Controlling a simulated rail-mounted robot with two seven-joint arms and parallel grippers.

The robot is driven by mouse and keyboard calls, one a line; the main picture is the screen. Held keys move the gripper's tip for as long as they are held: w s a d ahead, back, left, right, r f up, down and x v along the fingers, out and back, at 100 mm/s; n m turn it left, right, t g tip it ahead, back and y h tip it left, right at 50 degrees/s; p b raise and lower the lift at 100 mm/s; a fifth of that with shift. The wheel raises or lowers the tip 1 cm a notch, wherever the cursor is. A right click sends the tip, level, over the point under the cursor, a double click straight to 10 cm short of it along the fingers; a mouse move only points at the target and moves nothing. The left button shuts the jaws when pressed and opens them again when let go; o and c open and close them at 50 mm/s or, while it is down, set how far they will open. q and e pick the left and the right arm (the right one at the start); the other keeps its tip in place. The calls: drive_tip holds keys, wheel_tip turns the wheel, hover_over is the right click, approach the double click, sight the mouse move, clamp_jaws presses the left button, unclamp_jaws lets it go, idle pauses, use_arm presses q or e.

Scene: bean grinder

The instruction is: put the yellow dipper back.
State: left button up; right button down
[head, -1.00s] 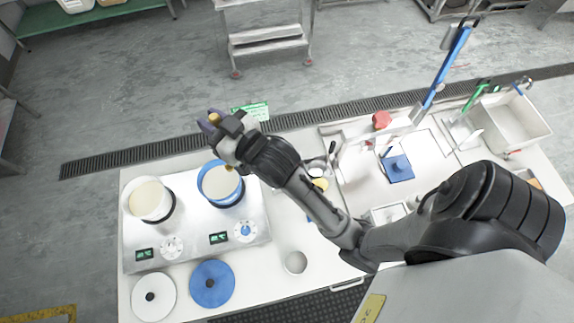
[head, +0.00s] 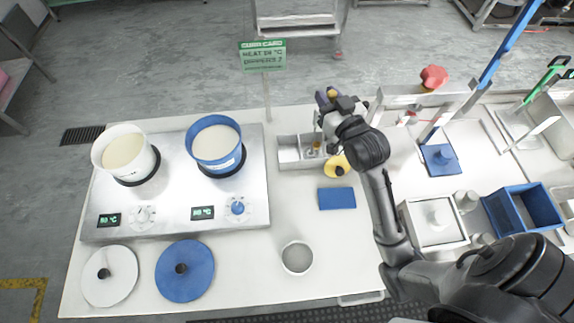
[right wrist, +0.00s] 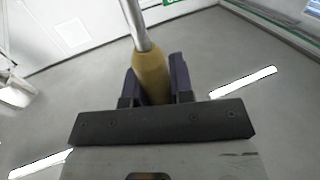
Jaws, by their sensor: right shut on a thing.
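My right gripper (head: 328,101) is shut on the yellow handle (head: 332,94) of the dipper. The right wrist view shows this yellow handle (right wrist: 151,76) between the dark fingers, with a metal rod (right wrist: 135,25) running out of it. In the head view the gripper is over the back right part of a small grey divided holder (head: 289,154). A small orange-brown piece (head: 317,146) shows at the holder's right compartment; I cannot tell whether it belongs to the dipper. The dipper's lower end is hidden or too small to make out. My left gripper is not in view.
A yellow disc (head: 343,159) with a dark centre lies beside the holder, under my right arm. A white pot (head: 150,165) and a blue pot (head: 237,158) stand on the heater at left. A sign (head: 263,58) stands behind. A blue pad (head: 337,198) lies in front.

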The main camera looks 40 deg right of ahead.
use_arm(q)
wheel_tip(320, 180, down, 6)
drive_tip(key=b, duration=0.5)
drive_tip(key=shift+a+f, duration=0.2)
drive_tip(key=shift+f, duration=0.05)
use_arm(e)
drive_tip(key=w+a+f, duration=0.4)
drive_tip(key=w+f, duration=0.5)
drive_tip(key=f, duration=0.4)
drive_tip(key=shift+w+f+h, duration=0.25)
drive_tip(key=shift+f+h, duration=0.05)
drive_tip(key=shift+f, duration=0.25)
drive_tip(key=c, duration=1.1)
unclamp_jaws()
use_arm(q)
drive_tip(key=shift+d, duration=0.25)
use_arm(e)
drive_tip(key=shift+o, duration=0.5)
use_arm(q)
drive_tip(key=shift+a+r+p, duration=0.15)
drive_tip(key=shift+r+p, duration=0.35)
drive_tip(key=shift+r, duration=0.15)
use_arm(e)
drive_tip(key=v, duration=1.2)
